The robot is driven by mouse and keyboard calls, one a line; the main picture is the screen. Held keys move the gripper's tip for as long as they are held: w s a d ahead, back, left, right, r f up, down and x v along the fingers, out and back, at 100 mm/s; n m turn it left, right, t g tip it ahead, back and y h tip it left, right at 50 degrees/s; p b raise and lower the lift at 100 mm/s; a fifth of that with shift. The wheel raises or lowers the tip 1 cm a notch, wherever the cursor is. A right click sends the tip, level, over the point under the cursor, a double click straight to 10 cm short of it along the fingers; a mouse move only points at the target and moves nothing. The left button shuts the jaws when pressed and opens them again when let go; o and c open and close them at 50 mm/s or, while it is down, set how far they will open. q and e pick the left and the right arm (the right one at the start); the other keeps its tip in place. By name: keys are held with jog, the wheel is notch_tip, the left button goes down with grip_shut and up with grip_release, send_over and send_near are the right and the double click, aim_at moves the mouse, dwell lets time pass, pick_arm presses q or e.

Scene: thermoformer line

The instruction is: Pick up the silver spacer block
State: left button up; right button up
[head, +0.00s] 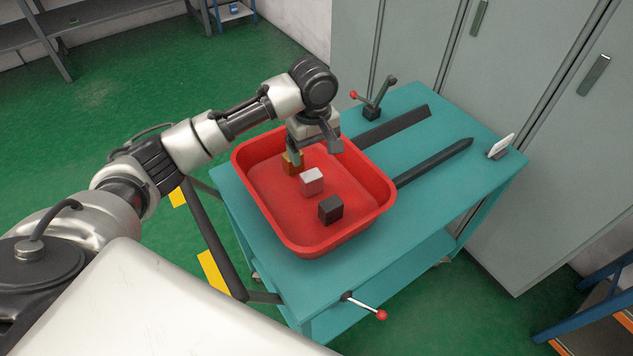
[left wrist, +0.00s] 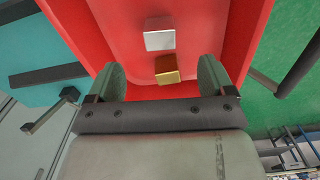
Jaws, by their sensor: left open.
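The silver spacer block (head: 312,182) lies in the red tray (head: 262,212), between a gold block (head: 291,168) and a dark block (head: 331,209). My left gripper (head: 314,152) is open and empty, above the far part of the tray. One finger partly overlaps the gold block in the head view. In the left wrist view the silver block (left wrist: 159,36) is beyond the fingertips, and the gold block (left wrist: 167,69) shows nearer, between the two fingers. The dark block is not visible there. My right gripper is not in view.
The tray's raised rim surrounds the blocks. It sits on a teal table (head: 420,170) with two dark rails (head: 435,162), a red-knobbed lever (head: 373,108) at the back and another (head: 365,306) at the front. Grey cabinets (head: 540,120) stand behind.

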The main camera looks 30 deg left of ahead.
aim_at(311, 174)
pick_arm(q)
jog(key=f, duration=0.1)
jog(key=w+f, duration=0.1)
jog(key=f, duration=0.1)
jog(key=shift+w+f, duration=0.15)
jog(key=shift+w, duration=0.15)
jog(key=f, duration=0.3)
jog(key=shift+s, duration=0.3)
jog(key=f, duration=0.2)
jog(key=a+f, duration=0.1)
jog(key=f, duration=0.2)
jog(key=shift+f, duration=0.45)
jog(key=c, duration=1.1)
jog(key=shift+r, duration=0.1)
